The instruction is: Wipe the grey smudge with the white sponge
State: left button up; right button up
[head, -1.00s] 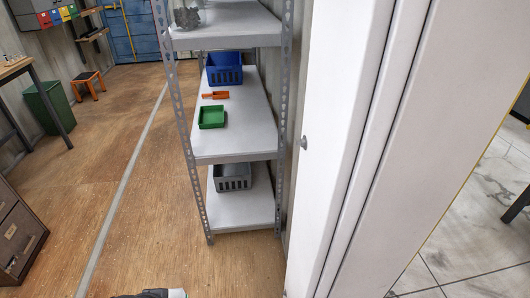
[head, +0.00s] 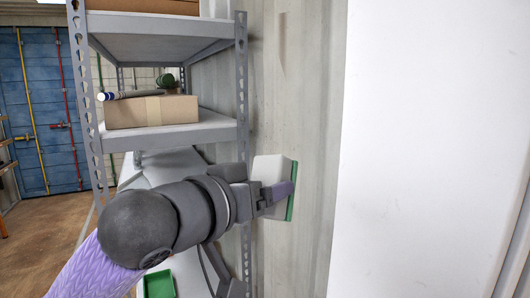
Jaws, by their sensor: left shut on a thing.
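The white sponge (head: 268,166) has a green layer on its right side. My left gripper (head: 278,193) is shut on it, and the sponge is upright in front of the grey corrugated wall (head: 310,110). I cannot tell whether the green side touches the wall. I cannot make out a distinct grey smudge; the wall shows faint streaks, and the sponge and gripper hide part of it. My right gripper is not in view.
A grey metal shelf rack (head: 243,90) stands close on the left, beside my left arm. It carries a cardboard box (head: 152,112) and, lower down, a green tray (head: 160,284). A smooth white panel (head: 430,140) fills the right side.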

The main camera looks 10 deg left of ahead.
pick_arm(q)
jog(key=s+d+r+m+h+p, duration=0.1)
jog(key=s+r+h+p, duration=0.25)
jog(key=r, duration=0.65)
jog(key=s+d+r+m+h+p, duration=0.1)
jog(key=s+r+h+p, duration=0.3)
jog(key=r, duration=0.7)
jog(key=s+r+m+h+p, duration=0.15)
jog(key=s+r, duration=0.35)
jog(key=r, duration=0.5)
jog(key=w+d+p, duration=0.1)
jog(key=w+d, duration=0.3)
jog(key=d, duration=0.1)
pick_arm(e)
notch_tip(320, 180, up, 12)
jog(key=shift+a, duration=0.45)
pick_arm(q)
jog(key=shift+w+d+p, duration=0.35)
jog(key=shift+w+d, duration=0.25)
jog(key=shift+d, duration=0.2)
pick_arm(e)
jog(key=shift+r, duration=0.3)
